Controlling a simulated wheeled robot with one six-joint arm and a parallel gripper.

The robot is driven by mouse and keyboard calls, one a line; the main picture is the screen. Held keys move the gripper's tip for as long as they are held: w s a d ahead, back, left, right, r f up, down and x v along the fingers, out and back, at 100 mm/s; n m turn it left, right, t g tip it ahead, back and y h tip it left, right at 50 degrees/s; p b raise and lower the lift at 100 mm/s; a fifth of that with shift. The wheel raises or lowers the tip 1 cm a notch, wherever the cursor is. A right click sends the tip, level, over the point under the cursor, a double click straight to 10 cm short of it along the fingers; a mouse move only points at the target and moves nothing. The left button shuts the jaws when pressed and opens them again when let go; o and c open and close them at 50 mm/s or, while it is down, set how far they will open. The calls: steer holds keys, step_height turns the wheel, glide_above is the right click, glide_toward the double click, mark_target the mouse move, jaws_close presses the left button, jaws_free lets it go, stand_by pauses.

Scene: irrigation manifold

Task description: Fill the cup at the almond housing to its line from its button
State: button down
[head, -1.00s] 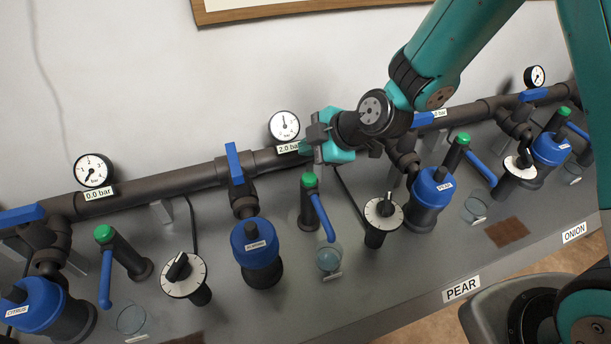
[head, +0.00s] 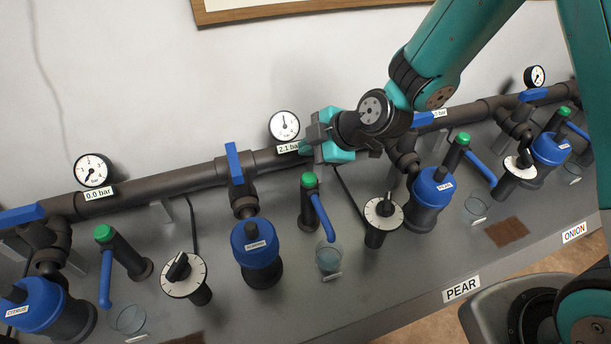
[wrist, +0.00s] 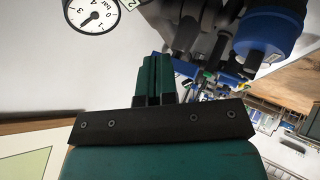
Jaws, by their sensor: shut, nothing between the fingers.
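The middle blue-topped housing (head: 255,243) in the head view has a small label that I can barely read; it looks like almond. To its right stands a post with a green button (head: 309,180) and a blue spout (head: 323,217). A clear cup (head: 328,258) stands below the spout. It looks bluish inside, but I cannot read its level or line. My gripper (head: 308,147) is shut and empty, above and behind the green button, close to the pipe and apart from the button. Its shut fingers show in the wrist view (wrist: 156,72).
A gauge (head: 284,125) above a label reading 2.1 bar (head: 288,147) is right behind my gripper. A dial (head: 383,213) stands right of the cup. A blue valve lever (head: 234,162) rises from the pipe (head: 150,185). Similar stations flank both sides.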

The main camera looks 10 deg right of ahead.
stand_by(0.8)
steer(key=shift+r, duration=0.15)
steer(key=s+d+r+m+g+h, duration=0.1)
steer(key=s+d+r+m, duration=0.3)
steer(key=s, duration=0.7)
steer(key=s+d+r+m+g+h, duration=0.2)
steer(key=s+r+m, duration=0.6)
steer(key=s+r, duration=0.4)
steer(key=d+g, duration=0.1)
steer(key=g, duration=0.1)
steer(key=shift+d+r+m+g, duration=0.25)
steer(key=shift+d+m+g, duration=0.05)
steer(key=shift+d, duration=0.05)
steer(key=shift+s, duration=0.1)
